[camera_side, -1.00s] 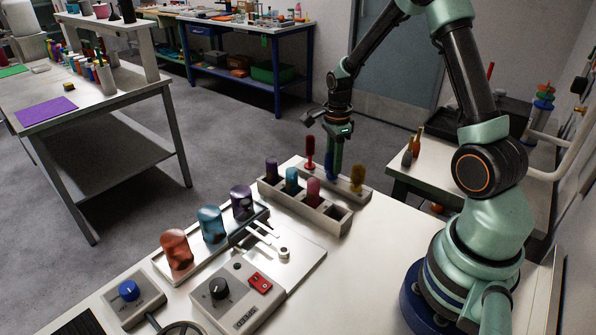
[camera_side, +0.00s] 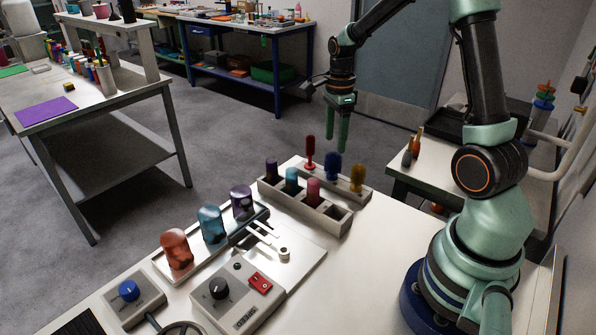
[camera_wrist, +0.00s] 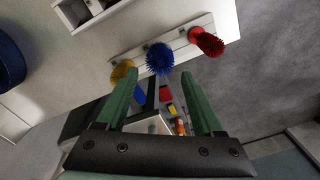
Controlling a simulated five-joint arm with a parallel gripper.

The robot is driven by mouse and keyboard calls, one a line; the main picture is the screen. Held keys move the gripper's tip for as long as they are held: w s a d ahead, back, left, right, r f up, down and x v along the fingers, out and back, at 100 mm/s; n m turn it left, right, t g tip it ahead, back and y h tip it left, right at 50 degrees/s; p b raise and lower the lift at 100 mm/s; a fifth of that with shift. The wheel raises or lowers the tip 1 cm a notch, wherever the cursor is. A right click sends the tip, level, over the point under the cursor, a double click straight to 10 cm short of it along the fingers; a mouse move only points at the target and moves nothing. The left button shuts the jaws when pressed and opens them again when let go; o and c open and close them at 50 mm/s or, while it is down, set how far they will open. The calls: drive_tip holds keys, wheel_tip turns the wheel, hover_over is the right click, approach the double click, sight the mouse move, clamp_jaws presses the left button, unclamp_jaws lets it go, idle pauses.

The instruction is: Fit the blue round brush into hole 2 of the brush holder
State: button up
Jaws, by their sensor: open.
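The blue round brush (camera_side: 333,165) stands upright in the brush holder (camera_side: 322,176), a pale narrow strip. It is in the middle place, between a red brush (camera_side: 309,152) and a yellow brush (camera_side: 357,179). In the wrist view, the blue brush (camera_wrist: 159,58) shows head-on, with the holder (camera_wrist: 180,41) running under it. My gripper (camera_side: 336,144) is open and empty above the blue brush, its fingers pointing down and apart from it. In the wrist view, the gripper (camera_wrist: 162,72) shows its two green fingers spread. The hole under the blue brush is hidden.
A grey compartment box (camera_side: 312,211) with dark, teal and pink cylinders stands just in front of the holder. A rack with patterned cylinders (camera_side: 212,226) and a control box (camera_side: 238,294) lie nearer. The bench (camera_side: 385,235) right of the compartment box is bare.

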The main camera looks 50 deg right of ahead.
drive_tip(key=shift+r, duration=2.25)
drive_tip(key=shift+a, duration=0.1)
drive_tip(key=s+a+r+n+t, duration=0.2)
drive_tip(key=s+a+r+n, duration=0.2)
drive_tip(key=a+n, duration=0.4)
drive_tip(key=s+a+r+n+t, duration=0.3)
drive_tip(key=a+n, duration=0.6)
drive_tip(key=n, duration=0.7)
drive_tip(key=shift+s+r+t, duration=0.3)
drive_tip(key=shift+s+r, duration=0.45)
drive_tip(key=shift+s, duration=0.25)
